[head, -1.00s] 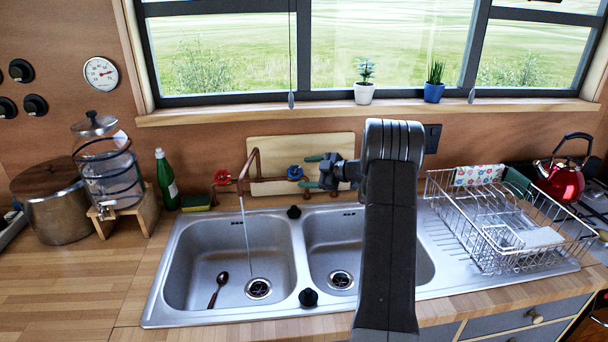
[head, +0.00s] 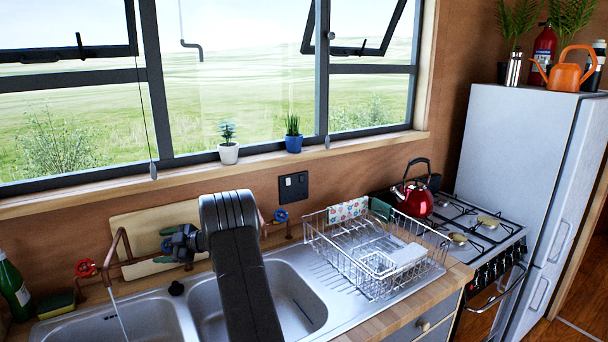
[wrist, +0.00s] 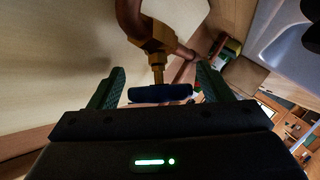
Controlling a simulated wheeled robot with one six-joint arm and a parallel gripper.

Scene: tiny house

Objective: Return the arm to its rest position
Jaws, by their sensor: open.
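My gripper (head: 167,239) is in front of the cutting board in the head view, at the copper pipework behind the sink, pointing left. In the wrist view its two dark green fingers (wrist: 160,86) are spread apart. A dark blue tap handle (wrist: 160,94) on a brass stem shows between them; I cannot tell whether they touch it. My arm link rises in front of the sink (head: 298,300) and hides part of it. A red tap handle (head: 85,268) is left of the gripper and a blue handle (head: 281,215) is right of my arm. Water (head: 119,318) runs from the copper spout (head: 120,240).
A wire dish rack (head: 375,265) stands right of the sink, with a red kettle (head: 414,200) on the stove (head: 480,235) beyond. A green bottle (head: 14,288) and sponge (head: 56,304) are at left. Two potted plants (head: 228,153) stand on the sill.

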